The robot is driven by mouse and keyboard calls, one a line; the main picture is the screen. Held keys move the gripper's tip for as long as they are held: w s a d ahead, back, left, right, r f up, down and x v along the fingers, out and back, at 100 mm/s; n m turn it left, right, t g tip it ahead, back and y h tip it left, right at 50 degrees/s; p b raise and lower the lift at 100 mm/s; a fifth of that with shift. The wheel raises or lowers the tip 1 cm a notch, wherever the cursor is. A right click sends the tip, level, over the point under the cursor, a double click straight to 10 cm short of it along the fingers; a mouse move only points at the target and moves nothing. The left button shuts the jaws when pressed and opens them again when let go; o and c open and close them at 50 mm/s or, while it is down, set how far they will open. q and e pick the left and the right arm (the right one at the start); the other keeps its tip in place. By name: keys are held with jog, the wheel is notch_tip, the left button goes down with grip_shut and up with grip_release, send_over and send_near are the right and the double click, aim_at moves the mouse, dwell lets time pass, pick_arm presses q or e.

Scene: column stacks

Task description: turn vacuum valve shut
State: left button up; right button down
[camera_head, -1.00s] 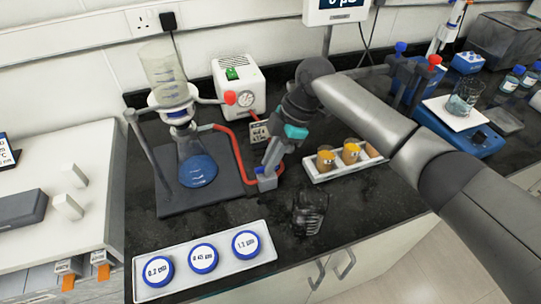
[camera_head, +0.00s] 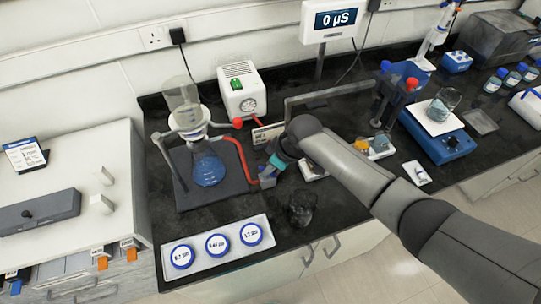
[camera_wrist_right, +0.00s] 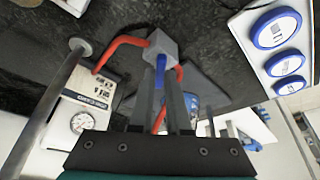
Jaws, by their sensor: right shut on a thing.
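The vacuum valve (camera_head: 269,182) is a small grey block at the end of the red hose (camera_head: 240,154), right of the filter flask. In the right wrist view the valve block (camera_wrist_right: 162,45) has a blue lever (camera_wrist_right: 160,70) standing out of it. My right gripper (camera_head: 273,170) is at the valve. In the right wrist view its two fingers (camera_wrist_right: 161,88) are shut on the blue lever, one on each side. The lever's exact angle against the hose is hard to tell. My left gripper is not in view.
The flask (camera_head: 208,170) stands on a dark base to the left. A white pump (camera_head: 243,95) with a gauge is behind. A dark glass beaker (camera_head: 303,209) and a white tray (camera_head: 191,266) of blue-rimmed discs are in front. My right arm partly covers the vial tray.

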jog(key=shift+s+a+r+m+h+p, duration=0.1)
jog(key=shift+r+m+h+p, duration=0.05)
jog(key=shift+m+p, duration=0.35)
jog(key=shift+s+r+m+h+p, duration=0.1)
jog(key=shift+m+h+p, duration=0.05)
jog(key=shift+m+p, duration=0.3)
jog(key=shift+f+m+t+p, duration=0.1)
jog(key=shift+m+t+p, duration=0.4)
jog(key=shift+m, duration=0.45)
jog(key=shift+a+f+m+h+p, duration=0.15)
jog(key=shift+m+h+p, duration=0.15)
jog(key=shift+m+h, duration=0.35)
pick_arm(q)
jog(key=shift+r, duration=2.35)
pick_arm(e)
jog(key=shift+m+t+h, duration=0.25)
jog(key=shift+m+t, duration=0.05)
jog(key=shift+m, duration=0.95)
jog(key=c, duration=0.9)
grip_release()
